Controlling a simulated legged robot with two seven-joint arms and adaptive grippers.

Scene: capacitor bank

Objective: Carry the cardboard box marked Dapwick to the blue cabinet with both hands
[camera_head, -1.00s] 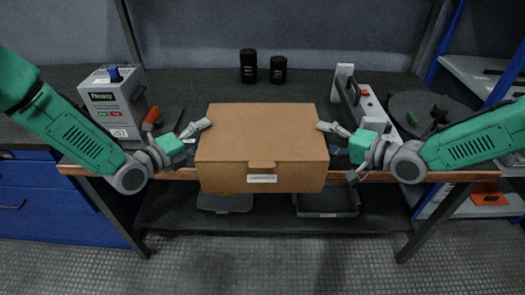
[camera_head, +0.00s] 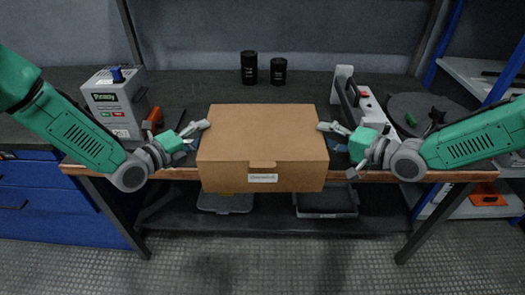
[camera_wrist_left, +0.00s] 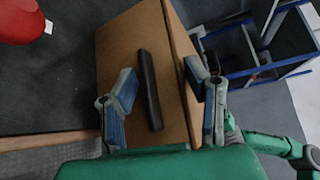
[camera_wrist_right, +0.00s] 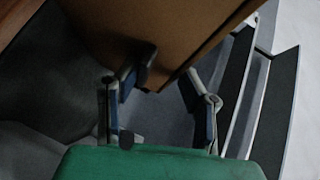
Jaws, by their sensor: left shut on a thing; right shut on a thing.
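The cardboard box (camera_head: 262,135) is brown and closed, with a small white label on its front that is too small to read. It sits level between my two grippers at the front edge of the bench; whether it touches the bench I cannot tell. My left gripper (camera_head: 198,130) is shut on the box's left side, and the left wrist view shows the box side (camera_wrist_left: 140,60) with a dark slot between the fingers. My right gripper (camera_head: 330,130) is shut on its right side; the right wrist view shows the box (camera_wrist_right: 160,30) close up. A blue cabinet with drawers (camera_head: 55,205) stands at the left.
The dark bench (camera_head: 205,85) carries a grey device (camera_head: 115,100) at left, two black cylinders (camera_head: 249,67) at the back and a grey tool (camera_head: 350,95) at right. Blue-framed shelves (camera_head: 478,72) stand at right. The front floor is clear.

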